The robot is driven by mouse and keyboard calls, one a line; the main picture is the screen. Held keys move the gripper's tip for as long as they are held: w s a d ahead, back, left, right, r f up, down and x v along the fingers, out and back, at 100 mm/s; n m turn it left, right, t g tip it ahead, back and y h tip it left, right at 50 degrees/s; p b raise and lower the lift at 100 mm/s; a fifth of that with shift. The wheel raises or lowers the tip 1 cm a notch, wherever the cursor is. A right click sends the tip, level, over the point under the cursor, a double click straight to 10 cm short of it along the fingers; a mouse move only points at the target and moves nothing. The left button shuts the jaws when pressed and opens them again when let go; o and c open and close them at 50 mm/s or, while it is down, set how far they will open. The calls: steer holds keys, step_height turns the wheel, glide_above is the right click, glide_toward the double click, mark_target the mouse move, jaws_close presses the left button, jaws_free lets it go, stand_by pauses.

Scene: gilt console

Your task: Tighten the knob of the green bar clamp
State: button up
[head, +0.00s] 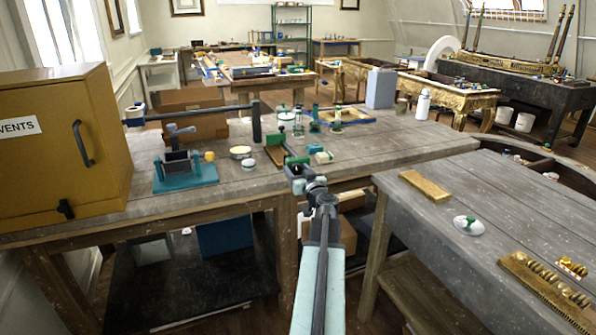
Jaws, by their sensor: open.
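The green bar clamp (297,161) appears to be the green and dark piece at the front edge of the wooden bench, near the middle of the head view. A small brown block (275,155) lies beside it. Its knob is too small to make out and may be hidden by my gripper. My gripper (299,184) is open, at the end of my arm, just in front of and below the clamp in the picture. I cannot tell whether it touches the clamp.
A teal vise (185,175) and a yellow cabinet (60,150) stand on the left of the bench (235,190). A long dark bar (195,112) spans behind the vise. Jars (286,118) stand behind the clamp. A grey table (480,190) fills the right foreground.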

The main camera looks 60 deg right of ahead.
jaws_close()
steer(key=shift+d, duration=0.15)
steer(key=shift+m, duration=0.3)
steer(key=m, duration=0.8)
steer(key=shift+m, duration=2.3)
